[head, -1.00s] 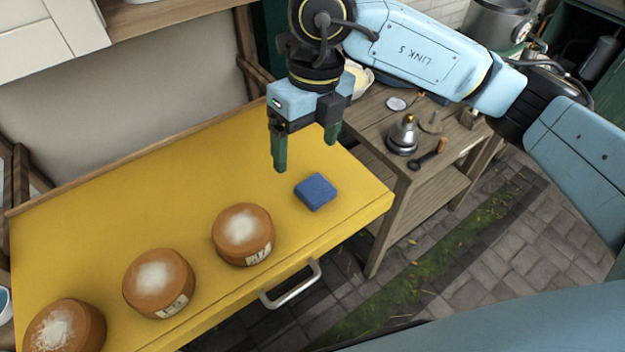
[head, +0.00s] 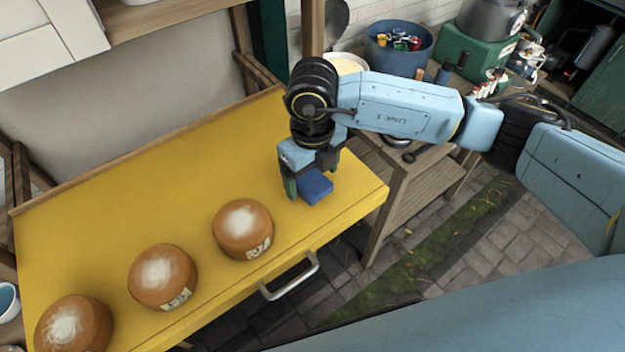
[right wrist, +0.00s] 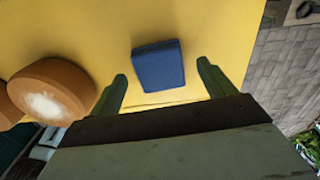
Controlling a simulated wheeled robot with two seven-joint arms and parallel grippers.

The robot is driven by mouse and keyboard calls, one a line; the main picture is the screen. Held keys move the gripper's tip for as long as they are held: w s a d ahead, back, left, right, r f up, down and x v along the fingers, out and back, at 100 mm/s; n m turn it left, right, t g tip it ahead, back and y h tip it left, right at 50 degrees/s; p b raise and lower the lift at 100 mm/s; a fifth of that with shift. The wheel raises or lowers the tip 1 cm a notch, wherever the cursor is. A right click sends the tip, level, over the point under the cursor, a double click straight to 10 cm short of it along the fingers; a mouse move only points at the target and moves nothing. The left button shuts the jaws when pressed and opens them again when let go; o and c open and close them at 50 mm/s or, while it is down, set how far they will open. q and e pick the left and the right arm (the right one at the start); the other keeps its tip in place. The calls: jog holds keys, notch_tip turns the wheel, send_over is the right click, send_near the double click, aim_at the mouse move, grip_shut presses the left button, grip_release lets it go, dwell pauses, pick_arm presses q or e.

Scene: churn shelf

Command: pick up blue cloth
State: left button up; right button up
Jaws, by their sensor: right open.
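The blue cloth (head: 315,186) is a small folded square lying on the yellow tabletop (head: 150,170), near its right end. In the right wrist view the cloth (right wrist: 158,66) lies ahead of and between the two green fingers, apart from both. My right gripper (head: 309,190) is low over the table at the cloth, its fingers pointing down. It is open and empty, as the right wrist view (right wrist: 160,84) also shows. In the head view the gripper hides the cloth's far edge. My left gripper is not in view.
Three brown round crocks or loaves with white tops stand left of the cloth, the nearest one (head: 243,229) close by. A metal handle (head: 290,277) sticks out from the table's front. A wooden side table (head: 425,180) stands at the right. The yellow surface behind is clear.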

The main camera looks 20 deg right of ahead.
aim_at(313, 182)
jog(key=shift+f, duration=0.7)
jog(key=c, duration=1.1)
jog(key=shift+o, duration=0.2)
notch_tip(313, 182, up, 10)
jog(key=b, duration=0.1)
jog(key=o, duration=0.4)
jog(key=c, duration=0.3)
